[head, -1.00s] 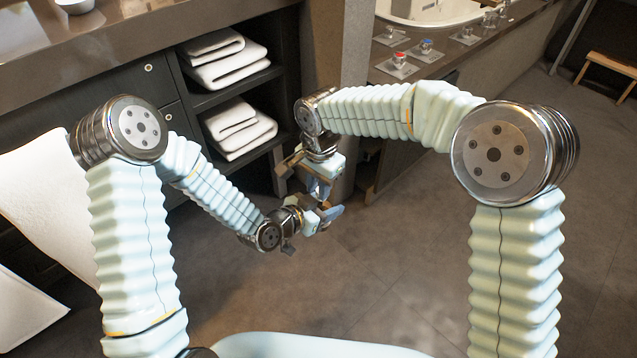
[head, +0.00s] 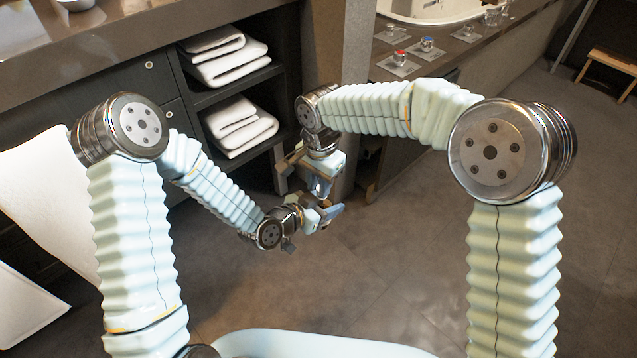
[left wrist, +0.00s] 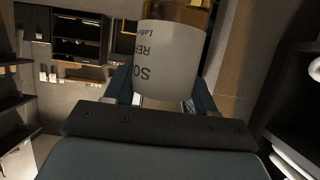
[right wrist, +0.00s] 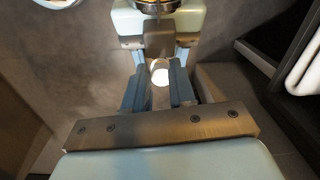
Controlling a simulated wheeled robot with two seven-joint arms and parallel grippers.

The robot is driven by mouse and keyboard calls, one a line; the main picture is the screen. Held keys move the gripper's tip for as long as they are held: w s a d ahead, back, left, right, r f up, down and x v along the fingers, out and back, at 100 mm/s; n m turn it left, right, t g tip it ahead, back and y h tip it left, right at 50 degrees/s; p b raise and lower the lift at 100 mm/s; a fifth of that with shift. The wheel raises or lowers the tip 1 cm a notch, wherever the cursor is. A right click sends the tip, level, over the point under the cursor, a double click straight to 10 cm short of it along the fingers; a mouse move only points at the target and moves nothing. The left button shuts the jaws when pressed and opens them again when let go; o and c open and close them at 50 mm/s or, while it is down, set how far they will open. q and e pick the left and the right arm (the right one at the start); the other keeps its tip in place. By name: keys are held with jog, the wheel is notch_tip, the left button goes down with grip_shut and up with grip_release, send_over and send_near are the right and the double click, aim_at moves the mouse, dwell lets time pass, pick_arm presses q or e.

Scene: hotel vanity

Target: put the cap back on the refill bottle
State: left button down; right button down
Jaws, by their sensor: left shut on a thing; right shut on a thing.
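My left gripper (head: 327,214) is shut on the refill bottle (left wrist: 168,60). In the left wrist view the bottle has a white label with dark lettering, upside down in the picture, and a brown part at the upper edge. My right gripper (head: 320,186) points down just above the left one and is shut. In the right wrist view a small bright white round thing, apparently the cap (right wrist: 160,72), shows between its fingers. The left gripper lies just beyond it. The bottle's mouth is hidden, and I cannot tell whether cap and bottle touch.
Shelves with folded white towels (head: 240,128) stand behind the grippers to the left. A vanity counter (head: 455,50) with a basin and glasses is at the back right. A wooden stool (head: 610,68) stands far right. The floor around the grippers is open.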

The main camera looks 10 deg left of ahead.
jog(key=shift+s, duration=0.3)
dwell(1.0)
jog(key=shift+f, duration=0.45)
jog(key=shift+w+f, duration=0.1)
jog(key=shift+w, duration=0.05)
dwell(0.6)
jog(key=shift+w+r, duration=0.15)
jog(key=shift+r, duration=0.15)
jog(key=shift+a+r, duration=0.15)
jog(key=shift+r, duration=0.2)
dwell(0.9)
